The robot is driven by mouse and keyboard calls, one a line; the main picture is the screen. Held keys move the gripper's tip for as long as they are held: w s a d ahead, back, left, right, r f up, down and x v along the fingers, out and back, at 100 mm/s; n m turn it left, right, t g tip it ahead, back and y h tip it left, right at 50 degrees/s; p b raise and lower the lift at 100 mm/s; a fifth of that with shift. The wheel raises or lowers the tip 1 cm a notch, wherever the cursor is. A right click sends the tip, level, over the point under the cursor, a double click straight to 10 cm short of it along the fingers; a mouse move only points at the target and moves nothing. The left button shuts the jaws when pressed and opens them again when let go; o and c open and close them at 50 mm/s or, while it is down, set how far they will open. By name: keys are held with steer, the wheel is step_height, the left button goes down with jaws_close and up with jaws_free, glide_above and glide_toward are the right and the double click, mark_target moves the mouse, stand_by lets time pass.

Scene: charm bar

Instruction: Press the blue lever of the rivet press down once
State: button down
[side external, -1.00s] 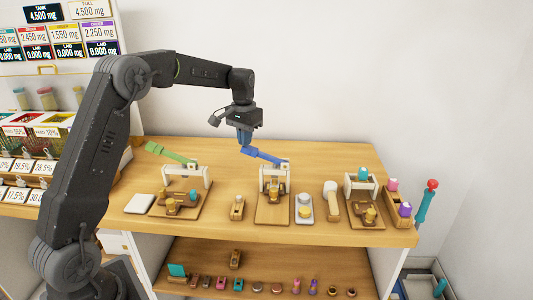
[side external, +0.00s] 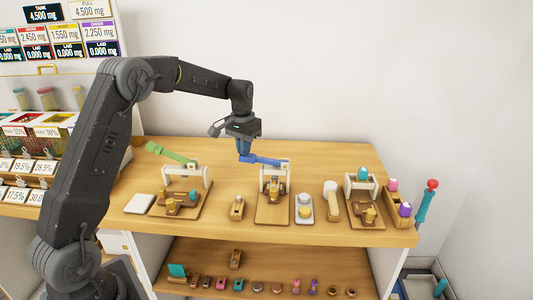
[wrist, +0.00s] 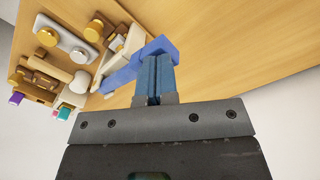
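The blue lever (side external: 264,160) extends left from the top of the white-framed rivet press (side external: 275,180) on its wooden base. It now lies close to level, with a slight tilt. My gripper (side external: 243,151) points down on the lever's free left end, and its fingers appear to touch it from above. In the wrist view the fingers (wrist: 155,80) are together, over the end of the blue lever (wrist: 125,75). No gap between them shows, and nothing is seen held.
A press with a green lever (side external: 170,153) stands to the left, and another white-framed press (side external: 362,183) to the right. A wooden mallet (side external: 331,197), a grey tray (side external: 304,210) and a small wooden block (side external: 237,208) stand nearby. The tabletop behind is clear.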

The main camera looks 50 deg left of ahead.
steer(key=shift+a+f, duration=0.1)
steer(key=shift+f, duration=0.6)
steer(key=shift+r, duration=0.15)
steer(key=shift+w+d+r, duration=0.1)
steer(key=shift+d+r, duration=0.05)
steer(key=shift+r, duration=1.2)
steer(key=shift+w+d+r, duration=0.1)
steer(key=shift+r, duration=3.75)
steer(key=shift+r, duration=0.1)
